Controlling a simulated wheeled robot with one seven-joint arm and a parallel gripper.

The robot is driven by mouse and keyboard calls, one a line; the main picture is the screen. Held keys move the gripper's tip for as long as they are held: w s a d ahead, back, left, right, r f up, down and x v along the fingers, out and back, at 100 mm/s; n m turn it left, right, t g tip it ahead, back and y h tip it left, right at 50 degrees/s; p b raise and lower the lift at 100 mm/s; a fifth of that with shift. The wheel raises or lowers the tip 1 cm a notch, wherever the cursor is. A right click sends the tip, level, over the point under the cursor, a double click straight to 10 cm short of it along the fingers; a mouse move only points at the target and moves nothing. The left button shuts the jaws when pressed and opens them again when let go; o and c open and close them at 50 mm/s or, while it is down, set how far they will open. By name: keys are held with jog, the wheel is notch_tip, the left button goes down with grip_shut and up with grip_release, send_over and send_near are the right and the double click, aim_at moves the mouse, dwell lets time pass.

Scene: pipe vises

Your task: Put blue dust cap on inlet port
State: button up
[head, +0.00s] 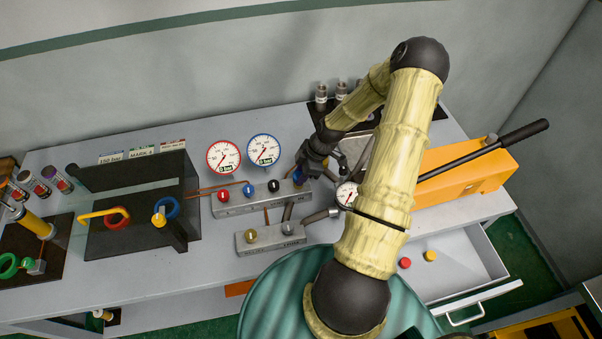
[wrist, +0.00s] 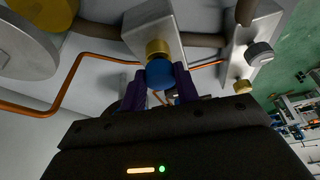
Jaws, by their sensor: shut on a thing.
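My gripper (head: 304,170) is at the right end of the rear grey valve block (head: 240,208). In the wrist view its purple fingers (wrist: 160,84) are shut on the blue dust cap (wrist: 160,74), one on each side. A brass port (wrist: 158,48) on the end of a grey block is directly in line with the cap. The cap's edge appears to meet the brass; I cannot tell whether it is seated over it. In the head view only a little of the blue cap (head: 299,178) shows beside the gripper.
A front valve block (head: 270,239) and a small gauge (head: 347,194) stand close by. Two round gauges (head: 224,157) are behind the block. An orange pump (head: 470,172) is at the right. A red cap (head: 405,263) and a yellow cap (head: 430,256) lie in the open drawer (head: 465,265).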

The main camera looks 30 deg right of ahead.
jog(key=shift+r+p, duration=0.3)
jog(key=shift+r, duration=0.25)
dwell(1.4)
jog(key=shift+f+b, duration=0.3)
jog(key=shift+f, duration=0.35)
jog(key=o, duration=1)
jog(key=shift+o, duration=0.2)
jog(key=b+v, duration=0.3)
jog(key=v, duration=1.4)
jog(key=shift+r, duration=0.2)
